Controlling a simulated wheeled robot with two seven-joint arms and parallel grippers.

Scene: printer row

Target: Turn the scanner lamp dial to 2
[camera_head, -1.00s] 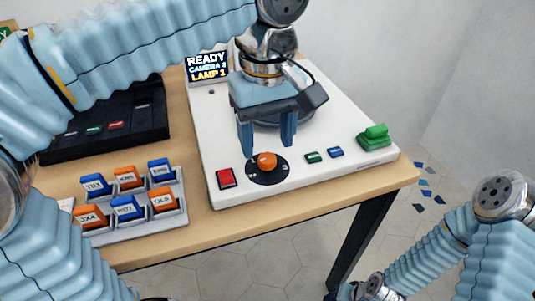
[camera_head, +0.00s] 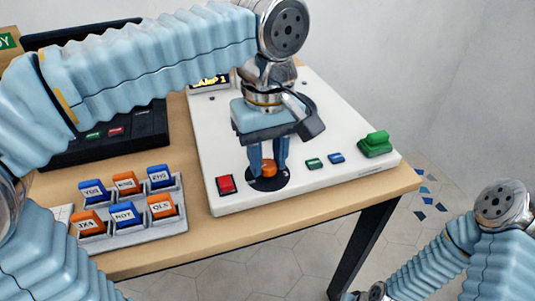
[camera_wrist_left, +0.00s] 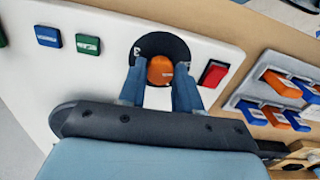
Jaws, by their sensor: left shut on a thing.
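The scanner lamp dial (camera_head: 268,168) is an orange knob on a black round plate, near the front edge of the white scanner panel (camera_head: 225,145). My left gripper (camera_head: 268,166) points down over it, with its blue fingers on either side of the knob, shut on it. The left wrist view also shows the orange dial (camera_wrist_left: 160,70) between the two fingers (camera_wrist_left: 160,88). The display (camera_head: 209,83) behind is mostly hidden by my arm; a yellow 1 shows. My right gripper is not in view.
A red button (camera_head: 225,185) is left of the dial. Small green (camera_head: 314,163) and blue (camera_head: 336,158) buttons and a green switch (camera_head: 375,144) are to its right. A grey tray (camera_head: 150,231) of blue and orange labelled blocks stands at the left.

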